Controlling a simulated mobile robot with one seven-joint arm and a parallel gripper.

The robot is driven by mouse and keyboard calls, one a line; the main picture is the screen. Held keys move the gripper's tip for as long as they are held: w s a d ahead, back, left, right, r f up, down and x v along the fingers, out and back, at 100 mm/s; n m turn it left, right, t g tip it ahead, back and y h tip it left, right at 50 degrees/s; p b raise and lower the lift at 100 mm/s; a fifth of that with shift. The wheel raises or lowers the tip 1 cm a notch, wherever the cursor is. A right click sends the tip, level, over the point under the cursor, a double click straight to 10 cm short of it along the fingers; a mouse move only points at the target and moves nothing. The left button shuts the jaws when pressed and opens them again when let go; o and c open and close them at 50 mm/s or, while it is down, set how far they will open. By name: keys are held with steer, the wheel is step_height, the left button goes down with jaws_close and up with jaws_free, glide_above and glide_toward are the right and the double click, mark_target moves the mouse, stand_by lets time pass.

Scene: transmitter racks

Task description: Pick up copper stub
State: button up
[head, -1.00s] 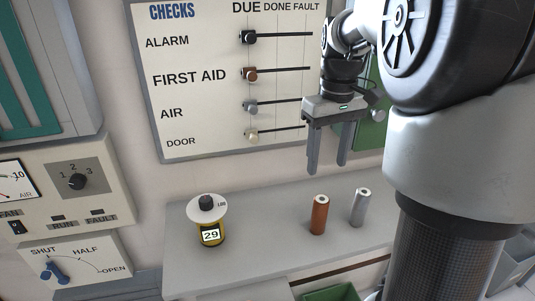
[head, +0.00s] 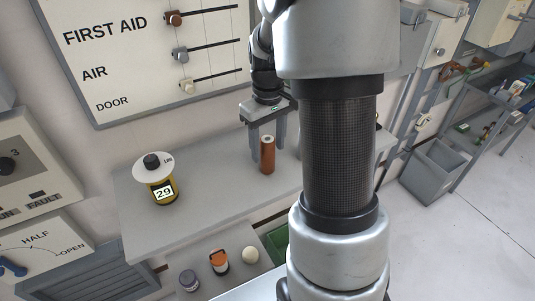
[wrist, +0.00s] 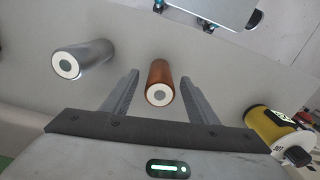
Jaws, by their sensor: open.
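The copper stub (head: 267,156) is a reddish-brown upright cylinder with a pale ringed top, standing on the grey shelf (head: 222,178). My gripper (head: 268,150) is open, above and just behind the stub in the head view. In the wrist view the copper stub (wrist: 160,80) shows between the two open fingers of my gripper (wrist: 160,92), with a gap on each side. A silver stub (wrist: 82,60) lies outside the fingers, to the left in the wrist view. In the head view my arm hides nearly all of it.
The checks board (head: 150,55) is on the wall behind.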

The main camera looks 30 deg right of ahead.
step_height(320, 180, down, 2)
steer(key=shift+f, duration=0.1)
steer(key=c, duration=1.3)
